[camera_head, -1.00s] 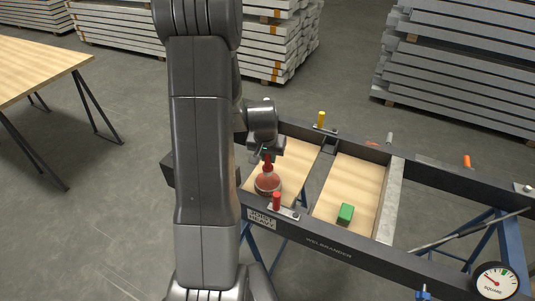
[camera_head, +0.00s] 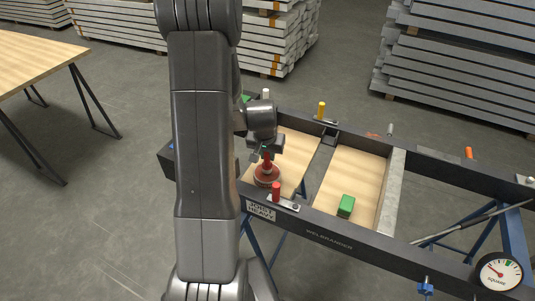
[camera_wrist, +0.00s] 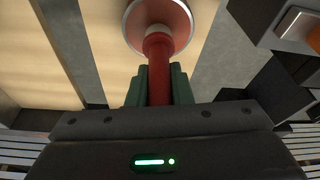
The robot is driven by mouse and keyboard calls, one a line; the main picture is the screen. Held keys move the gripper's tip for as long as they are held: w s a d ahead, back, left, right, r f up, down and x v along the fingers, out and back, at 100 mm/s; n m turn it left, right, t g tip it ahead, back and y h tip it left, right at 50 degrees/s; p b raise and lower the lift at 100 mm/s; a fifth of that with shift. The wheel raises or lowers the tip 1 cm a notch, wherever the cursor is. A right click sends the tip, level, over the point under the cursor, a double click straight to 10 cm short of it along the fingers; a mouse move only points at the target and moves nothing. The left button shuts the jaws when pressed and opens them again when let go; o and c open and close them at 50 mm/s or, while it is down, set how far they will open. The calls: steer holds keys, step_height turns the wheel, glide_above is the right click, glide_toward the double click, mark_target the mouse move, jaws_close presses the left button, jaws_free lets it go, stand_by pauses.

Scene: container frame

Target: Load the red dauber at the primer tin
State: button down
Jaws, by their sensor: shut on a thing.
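My gripper (camera_head: 266,150) is shut on the upright red handle of the dauber (camera_head: 267,161), above the left wood panel. The handle also shows between the green-grey fingers of my gripper (camera_wrist: 158,88) in the wrist view, where the red dauber (camera_wrist: 158,62) has a pale collar at its lower end. The round primer tin (camera_head: 267,182) is directly below, with a reddish-brown top. In the wrist view the tin (camera_wrist: 131,17) shows as a pale rim around a reddish disc. The dauber's head is at the tin's mouth; its tip is hidden, so I cannot tell how deep it sits.
A red peg (camera_head: 276,192) stands close in front of the tin on the dark frame (camera_head: 330,233). A yellow peg (camera_head: 321,110) stands on the back rail. A green block (camera_head: 346,206) lies on the right panel. A gauge (camera_head: 499,272) is at lower right.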

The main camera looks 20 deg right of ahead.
steer(key=shift+s+f+b, duration=0.1)
steer(key=shift+f+b, duration=0.5)
steer(key=shift+b, duration=0.2)
stand_by(1.8)
steer(key=shift+r+p, duration=2.15)
steer(key=shift+r, duration=1.4)
